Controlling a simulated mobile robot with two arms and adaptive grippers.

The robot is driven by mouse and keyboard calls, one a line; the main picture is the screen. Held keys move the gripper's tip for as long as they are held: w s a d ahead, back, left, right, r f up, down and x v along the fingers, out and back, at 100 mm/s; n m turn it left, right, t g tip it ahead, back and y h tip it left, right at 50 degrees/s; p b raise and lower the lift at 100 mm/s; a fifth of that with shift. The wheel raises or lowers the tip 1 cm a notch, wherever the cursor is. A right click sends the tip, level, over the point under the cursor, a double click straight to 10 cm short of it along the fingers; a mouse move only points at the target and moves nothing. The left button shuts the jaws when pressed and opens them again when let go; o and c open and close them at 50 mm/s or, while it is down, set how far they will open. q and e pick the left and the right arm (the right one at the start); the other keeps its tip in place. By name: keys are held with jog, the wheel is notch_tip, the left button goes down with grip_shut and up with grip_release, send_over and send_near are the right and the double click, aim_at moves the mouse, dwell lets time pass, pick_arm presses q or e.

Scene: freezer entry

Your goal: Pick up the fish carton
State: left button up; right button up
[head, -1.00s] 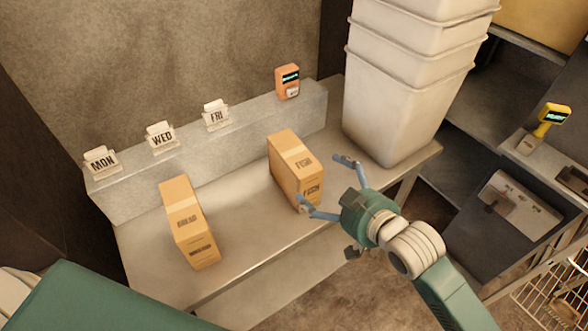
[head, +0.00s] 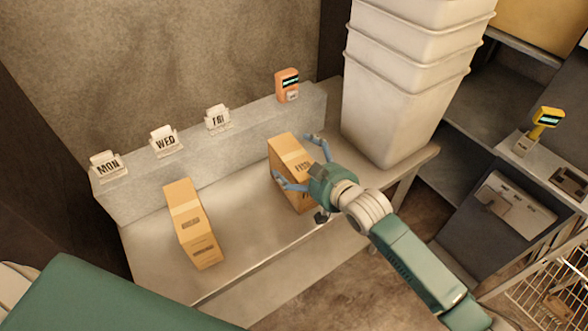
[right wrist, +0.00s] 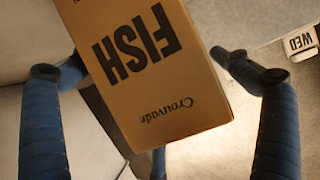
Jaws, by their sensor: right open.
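The fish carton (head: 288,150) is a tan cardboard box standing on the metal bench, right of a second tan carton. In the right wrist view the fish carton (right wrist: 160,85) shows upside-down "FISH" lettering and lies between the blue fingers. My right gripper (head: 301,163) is open, with one finger on each side of the fish carton. In the right wrist view its fingers (right wrist: 150,80) stand apart, and I cannot tell whether either touches the carton. The gripper hides part of the carton's near face in the head view. My left gripper is not in view.
The second carton (head: 190,224) stands on the bench (head: 245,235) to the left. Day cards MON (head: 108,165), WED (head: 165,141) and FRI (head: 218,119) and an orange device (head: 287,85) sit on the ledge. Stacked white bins (head: 400,100) stand close on the right.

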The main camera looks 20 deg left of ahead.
jog(key=shift+x, duration=0.75)
jog(key=shift+d+f, duration=0.1)
jog(key=shift+c, duration=0.8)
jog(key=shift+s, duration=0.1)
jog(key=c, duration=1.9)
jog(key=shift+o, duration=0.2)
jog(key=shift+r, duration=0.2)
